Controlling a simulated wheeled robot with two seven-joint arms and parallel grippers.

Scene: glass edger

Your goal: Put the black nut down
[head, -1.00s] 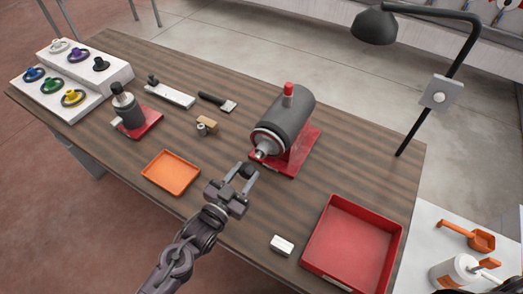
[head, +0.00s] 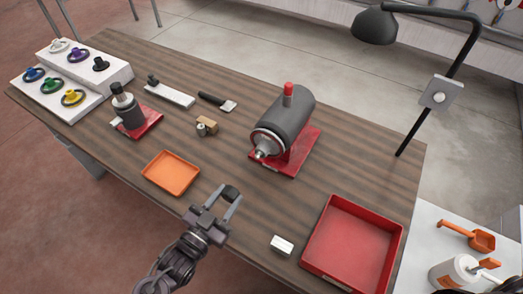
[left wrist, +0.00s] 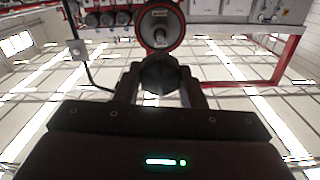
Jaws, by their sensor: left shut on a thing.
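My left gripper (head: 232,197) is shut on the black nut (head: 229,191). It holds the nut above the front part of the table, to the right of the orange tray (head: 171,172) and in front of the grey motor on its red base. In the left wrist view the nut (left wrist: 160,72) sits dark between the two fingers. The grey motor (head: 284,122) with its bare spindle end (head: 264,149) stands behind the gripper; it also shows in the left wrist view (left wrist: 162,26). My right gripper is not in view.
A red tray (head: 312,262) stands at the front right, with a small white block (head: 282,245) beside it. A smaller machine (head: 128,108), a brush (head: 217,102) and a wooden block (head: 207,125) lie farther back. A black lamp (head: 376,25) overhangs the right side.

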